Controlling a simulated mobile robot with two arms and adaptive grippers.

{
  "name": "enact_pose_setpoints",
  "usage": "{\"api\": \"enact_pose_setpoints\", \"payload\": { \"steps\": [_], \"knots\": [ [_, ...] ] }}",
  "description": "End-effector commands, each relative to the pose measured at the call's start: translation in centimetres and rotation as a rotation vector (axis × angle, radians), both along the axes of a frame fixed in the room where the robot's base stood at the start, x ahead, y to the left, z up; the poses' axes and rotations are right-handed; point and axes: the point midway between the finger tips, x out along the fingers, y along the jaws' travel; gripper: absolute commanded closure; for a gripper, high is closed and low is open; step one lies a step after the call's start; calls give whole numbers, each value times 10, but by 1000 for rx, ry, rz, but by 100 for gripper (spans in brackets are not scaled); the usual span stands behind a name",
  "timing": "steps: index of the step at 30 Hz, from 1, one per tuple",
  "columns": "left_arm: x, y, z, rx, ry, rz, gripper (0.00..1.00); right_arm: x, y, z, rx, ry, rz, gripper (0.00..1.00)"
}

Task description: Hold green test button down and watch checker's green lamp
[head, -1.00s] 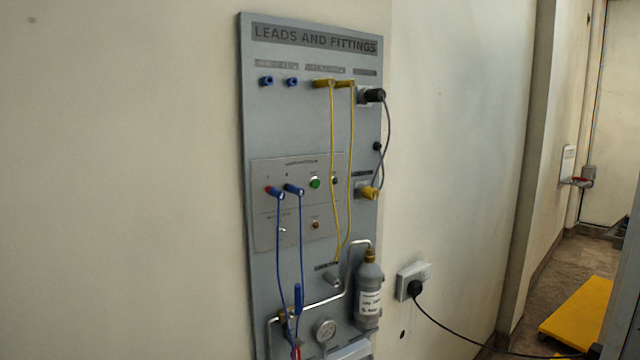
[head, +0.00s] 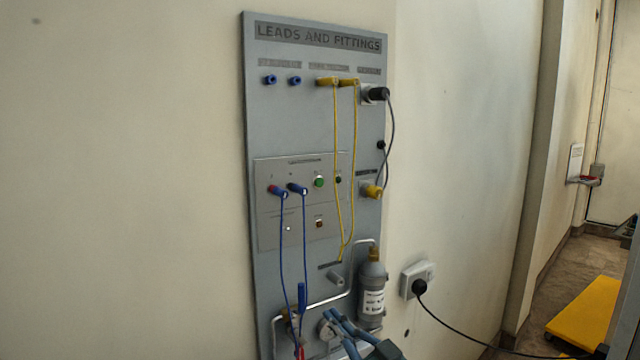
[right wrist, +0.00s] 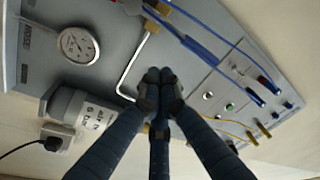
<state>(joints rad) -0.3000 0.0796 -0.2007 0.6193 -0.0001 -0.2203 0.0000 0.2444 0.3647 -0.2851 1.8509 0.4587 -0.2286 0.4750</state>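The checker panel (head: 270,233) is a grey plate on the board. A small round green part (head: 319,182) shows on it, also in the right wrist view (right wrist: 230,107); I cannot tell whether it is the button or the lamp, or if it is lit. A small dark reddish part (head: 319,223) sits below it. Two blue leads (head: 304,240) are plugged in left of the green part. My right gripper (head: 331,316) is low in front of the board, below the panel. In the right wrist view its fingertips (right wrist: 158,76) are together and empty, apart from the green part. My left gripper is out of view.
Yellow leads (head: 337,150) hang right of the green part. A grey bottle (head: 371,295), a bent metal pipe (head: 325,301) and a gauge (right wrist: 78,45) are low on the board. A wall socket (head: 416,278) with a black plug is to the right. The wall left is bare.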

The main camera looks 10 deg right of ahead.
Motion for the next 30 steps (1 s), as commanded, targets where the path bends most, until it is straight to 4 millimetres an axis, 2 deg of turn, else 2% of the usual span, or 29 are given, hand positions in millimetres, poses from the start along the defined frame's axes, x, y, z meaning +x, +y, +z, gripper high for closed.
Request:
{"api": "enact_pose_setpoints", "payload": {
  "steps": [1, 9, 15, 18, 21, 24, 30],
  "knots": [
    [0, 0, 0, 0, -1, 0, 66, 4, -2, 23, 27, -45, 8, 100],
    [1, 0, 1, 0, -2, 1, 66, 5, -13, 139, 204, -269, 71, 100],
    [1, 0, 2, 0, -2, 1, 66, -6, -25, 210, 318, -411, 125, 100],
    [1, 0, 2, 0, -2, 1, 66, -12, -31, 235, 357, -460, 146, 100],
    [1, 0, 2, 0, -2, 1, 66, -16, -35, 250, 382, -492, 160, 100],
    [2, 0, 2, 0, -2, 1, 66, -18, -37, 257, 397, -508, 168, 100],
    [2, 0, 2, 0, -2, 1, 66, -19, -37, 259, 401, -512, 170, 100]
  ]
}}
